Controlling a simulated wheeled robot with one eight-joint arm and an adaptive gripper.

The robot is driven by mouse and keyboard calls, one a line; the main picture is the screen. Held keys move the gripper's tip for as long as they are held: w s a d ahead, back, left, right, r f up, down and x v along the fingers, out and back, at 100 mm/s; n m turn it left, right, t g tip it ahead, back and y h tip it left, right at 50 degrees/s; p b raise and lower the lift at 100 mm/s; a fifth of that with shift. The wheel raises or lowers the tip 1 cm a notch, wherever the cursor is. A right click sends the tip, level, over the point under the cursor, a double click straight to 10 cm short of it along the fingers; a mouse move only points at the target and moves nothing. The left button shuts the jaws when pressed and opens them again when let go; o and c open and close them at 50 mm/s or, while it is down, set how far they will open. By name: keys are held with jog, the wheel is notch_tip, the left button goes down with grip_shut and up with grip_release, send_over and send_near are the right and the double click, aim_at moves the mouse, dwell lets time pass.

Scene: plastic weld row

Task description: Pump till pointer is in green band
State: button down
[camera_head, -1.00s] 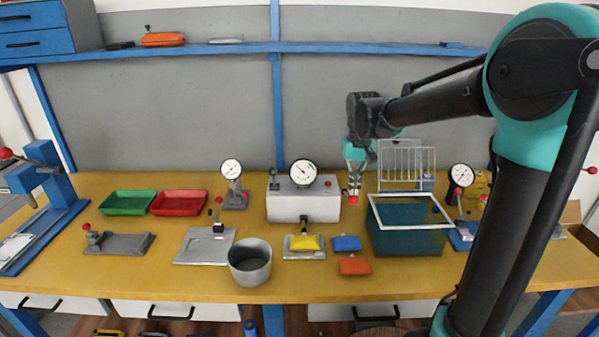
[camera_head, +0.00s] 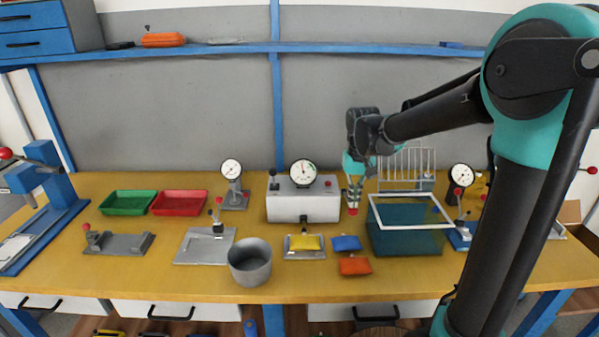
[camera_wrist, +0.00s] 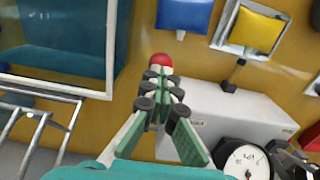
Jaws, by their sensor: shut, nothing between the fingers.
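The grey pump box (camera_head: 303,206) stands at the middle of the bench and carries a round white dial gauge (camera_head: 303,173). The gauge shows partly in the wrist view (camera_wrist: 243,161); its pointer and green band are too small to read surely. My gripper (camera_head: 354,198) is shut and empty, pointing down just right of the box. A red knob (camera_head: 353,211), apparently the pump handle's end, is right at the fingertips. In the wrist view the red knob (camera_wrist: 162,61) lies just beyond the fingertips, not between them; I cannot tell whether they touch it.
A teal tank (camera_head: 405,240) with a pale frame and a wire rack (camera_head: 407,160) stand close right of my gripper. Yellow (camera_head: 304,242), blue (camera_head: 346,243) and orange (camera_head: 355,265) pouches lie in front. A grey pot (camera_head: 249,262) stands front left.

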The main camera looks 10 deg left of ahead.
notch_tip(320, 180, up, 10)
jog(key=w, duration=0.2)
jog(key=shift+w+a+r, duration=0.15)
jog(key=shift+w+a, duration=0.1)
jog(key=shift+w, duration=0.1)
dwell(0.4)
dwell(0.5)
